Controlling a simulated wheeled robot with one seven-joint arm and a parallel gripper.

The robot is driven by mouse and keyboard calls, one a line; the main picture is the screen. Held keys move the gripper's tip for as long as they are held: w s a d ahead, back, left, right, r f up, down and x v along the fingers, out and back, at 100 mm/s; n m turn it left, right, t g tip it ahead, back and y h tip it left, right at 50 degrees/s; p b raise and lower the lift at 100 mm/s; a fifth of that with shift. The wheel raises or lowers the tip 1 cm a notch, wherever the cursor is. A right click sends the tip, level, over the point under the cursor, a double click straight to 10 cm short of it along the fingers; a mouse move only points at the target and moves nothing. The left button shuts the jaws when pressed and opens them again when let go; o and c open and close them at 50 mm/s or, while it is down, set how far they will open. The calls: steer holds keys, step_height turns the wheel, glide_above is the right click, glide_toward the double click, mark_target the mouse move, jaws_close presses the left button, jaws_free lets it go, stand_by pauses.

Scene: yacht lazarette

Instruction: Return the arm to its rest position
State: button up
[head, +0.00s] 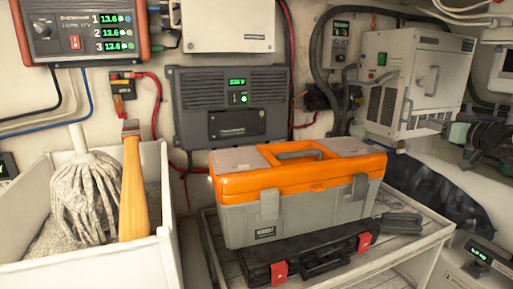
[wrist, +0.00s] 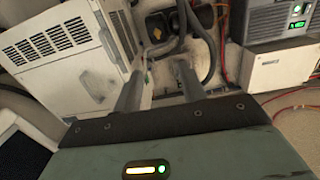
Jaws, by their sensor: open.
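My gripper (wrist: 158,80) shows in the wrist view. Its two grey fingers stand apart with nothing between them, so it is open and empty. They point toward the wall equipment, between a white vented cabinet and a white box.
An orange and grey toolbox (head: 295,195) stands on a black case (head: 300,262) on a slatted bench (head: 408,243). A white bin (head: 165,215) holds a mop (head: 88,195). A white vented cabinet (head: 420,80) hangs at the right; it also shows in the wrist view (wrist: 85,75).

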steer(key=a+f+m+g+h+b, duration=0.1)
steer(key=a+f+g+h, duration=0.15)
steer(key=a, duration=1.15)
steer(key=s+a+f+g+b, duration=0.1)
steer(key=s+a+f+g, duration=0.1)
steer(key=s+a+f, duration=0.35)
steer(key=s+a+f+g+b, duration=0.1)
steer(key=s+a+f+g, duration=0.15)
steer(key=a, duration=0.55)
steer(key=s+a+f+n+g, duration=0.1)
steer(key=s+a+f+g, duration=0.2)
steer(key=s, duration=0.4)
steer(key=s+a+f+n+g, duration=0.1)
steer(key=s+a+f, duration=0.1)
steer(key=s+a, duration=0.5)
steer(key=s+f+n+g+h, duration=0.1)
steer(key=s+f+g, duration=0.1)
steer(key=s, duration=0.9)
steer(key=s+f+n+g+h+b, duration=0.1)
steer(key=s+f+n+g, duration=0.1)
steer(key=s, duration=1)
steer(key=shift+a+f+g+b, duration=0.35)
steer(key=shift+f+g, duration=0.2)
steer(key=shift+g, duration=0.35)
